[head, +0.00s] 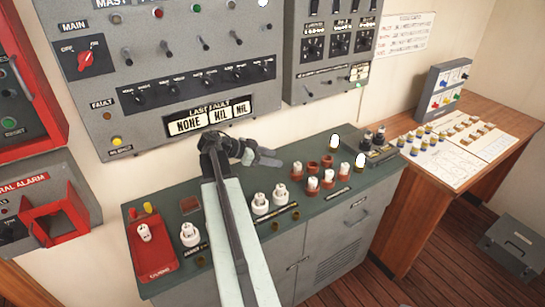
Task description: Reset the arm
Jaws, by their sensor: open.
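My arm reaches up from the bottom middle of the head view over the green-grey cabinet top. My gripper (262,156) is at its end, pointing right, above the back part of the cabinet top and in front of the lower edge of the grey wall panel (190,88). The jaws look empty and apart. My forearm hides part of the cabinet top behind it.
The cabinet top (325,206) bears a red tray (150,262), white fuse-like pieces (260,203) and red-brown sockets (311,168). A wooden desk (425,185) with papers and small parts stands right. A red alarm box (55,215) is left. Floor shows lower right, with a grey case (515,245).

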